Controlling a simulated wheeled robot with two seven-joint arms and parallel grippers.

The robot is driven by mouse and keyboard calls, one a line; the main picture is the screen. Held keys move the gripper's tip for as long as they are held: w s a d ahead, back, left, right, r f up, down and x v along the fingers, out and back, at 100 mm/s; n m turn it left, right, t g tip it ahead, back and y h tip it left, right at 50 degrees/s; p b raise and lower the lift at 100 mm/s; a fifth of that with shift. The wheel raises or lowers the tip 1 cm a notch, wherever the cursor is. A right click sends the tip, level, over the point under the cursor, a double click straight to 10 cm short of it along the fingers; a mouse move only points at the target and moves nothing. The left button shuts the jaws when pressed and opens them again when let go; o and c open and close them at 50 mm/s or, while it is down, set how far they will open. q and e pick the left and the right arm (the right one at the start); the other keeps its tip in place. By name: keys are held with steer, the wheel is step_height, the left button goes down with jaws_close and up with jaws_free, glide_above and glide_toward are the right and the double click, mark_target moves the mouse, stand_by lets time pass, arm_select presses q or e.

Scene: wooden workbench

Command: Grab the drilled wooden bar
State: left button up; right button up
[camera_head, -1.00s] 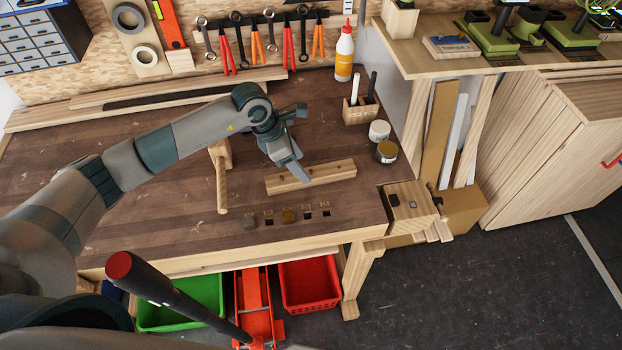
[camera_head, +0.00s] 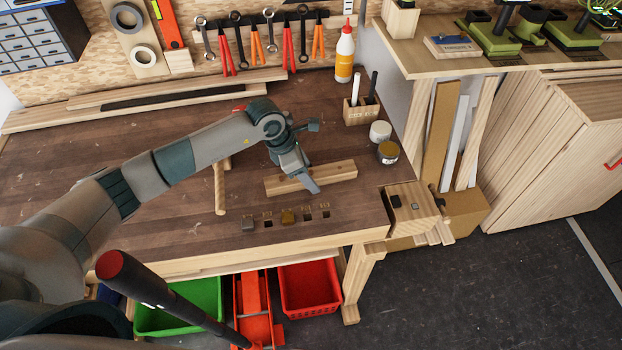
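The pale wooden bar (camera_head: 340,172) lies flat on the workbench, right of its middle, slanting slightly up to the right. Small dark spots near its right end may be holes. My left gripper (camera_head: 313,186) points down over the middle of the bar and covers part of it. Its fingers overlap in this view, so I cannot see the gap between them or whether they touch the bar. My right gripper is not in view.
A wooden mallet-like piece (camera_head: 220,185) lies left of the bar. Two jars (camera_head: 388,152) and a pen holder (camera_head: 360,110) stand to the right. A vise (camera_head: 410,205) is at the right corner.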

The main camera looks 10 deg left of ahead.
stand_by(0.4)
arm_select(q)
steer(key=c, duration=1.3)
steer(key=shift+r, duration=0.1)
step_height(320, 180, up, 10)
steer(key=p, duration=0.4)
